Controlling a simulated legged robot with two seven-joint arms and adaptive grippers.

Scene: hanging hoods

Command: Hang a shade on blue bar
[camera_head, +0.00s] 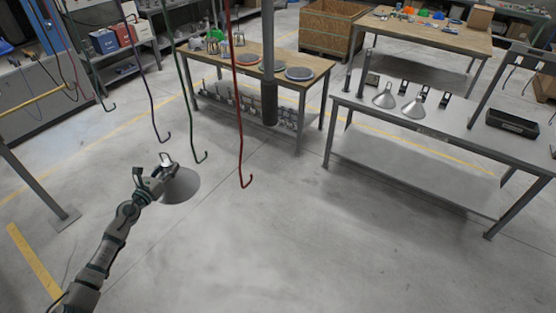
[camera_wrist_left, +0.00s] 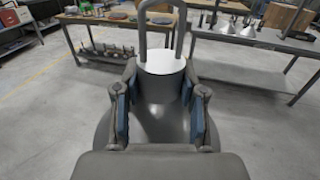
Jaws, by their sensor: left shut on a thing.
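A grey cone-shaped shade (camera_head: 181,187) is held by my left gripper (camera_head: 163,170), left of centre in the head view. In the left wrist view the gripper's blue-padded fingers (camera_wrist_left: 161,103) close on the neck of the shade (camera_wrist_left: 158,128), and its loop handle (camera_wrist_left: 160,30) stands upright above them. The dark blue bar (camera_head: 152,110) hangs from above, with its hooked lower end just above the gripper in the head view. The shade and the hook look apart, but their depth gap is hard to tell. My right gripper is not in view.
A green bar (camera_head: 190,95) and a red bar (camera_head: 239,100) with hooked ends hang to the right of the blue one. Two more shades (camera_head: 384,97) (camera_head: 414,107) stand on the right table (camera_head: 450,128). The floor around the gripper is clear.

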